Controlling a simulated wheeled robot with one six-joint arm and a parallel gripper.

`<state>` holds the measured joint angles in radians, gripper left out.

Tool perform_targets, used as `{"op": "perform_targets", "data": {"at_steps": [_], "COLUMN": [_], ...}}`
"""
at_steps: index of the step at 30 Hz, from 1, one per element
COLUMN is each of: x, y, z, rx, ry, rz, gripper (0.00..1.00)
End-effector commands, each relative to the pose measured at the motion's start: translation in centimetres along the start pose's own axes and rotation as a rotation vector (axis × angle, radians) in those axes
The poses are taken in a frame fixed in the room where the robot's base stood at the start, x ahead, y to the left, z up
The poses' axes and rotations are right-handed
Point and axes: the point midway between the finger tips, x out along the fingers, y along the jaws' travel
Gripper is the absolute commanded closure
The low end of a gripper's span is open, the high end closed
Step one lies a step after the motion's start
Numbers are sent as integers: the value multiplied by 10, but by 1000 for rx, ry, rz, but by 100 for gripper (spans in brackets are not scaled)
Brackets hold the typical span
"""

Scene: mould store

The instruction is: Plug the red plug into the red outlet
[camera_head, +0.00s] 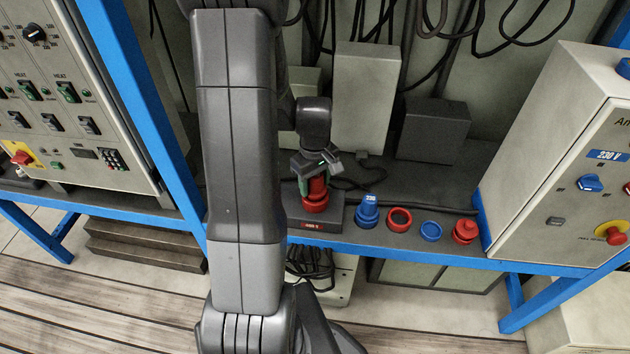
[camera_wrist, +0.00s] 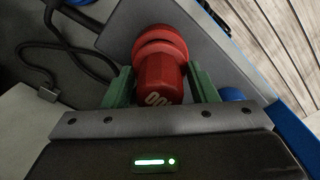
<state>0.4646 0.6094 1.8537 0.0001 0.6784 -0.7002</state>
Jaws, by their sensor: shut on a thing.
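My gripper (camera_head: 318,166) is shut on a red plug (camera_head: 316,188) with its two green fingers. The plug is upright over a dark box (camera_head: 340,222) with a small red label on its front. The plug's wide lower collar meets the box top; I cannot tell if it is seated in anything there. In the wrist view the red plug (camera_wrist: 160,78) sits between the green fingers, with the grey box top (camera_wrist: 208,45) around it. An open red ring outlet (camera_head: 399,217) stands to the right on the bench. My arm hides part of the left side.
A blue plug (camera_head: 368,210), a blue ring outlet (camera_head: 431,231) and another red capped piece (camera_head: 465,231) stand along the bench's front edge. A grey control cabinet (camera_head: 560,165) bounds the right. A tall grey box (camera_head: 366,95) and black cables (camera_head: 440,25) are behind.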

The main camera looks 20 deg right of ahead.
Motion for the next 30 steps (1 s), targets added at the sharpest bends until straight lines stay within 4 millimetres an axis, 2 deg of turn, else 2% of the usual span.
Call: {"op": "perform_targets", "data": {"at_steps": [21,30], "x": [16,16], "y": [0,0], "z": [0,0], "rx": [0,0], "ry": [0,0], "rz": [0,0], "gripper": [74,74]}}
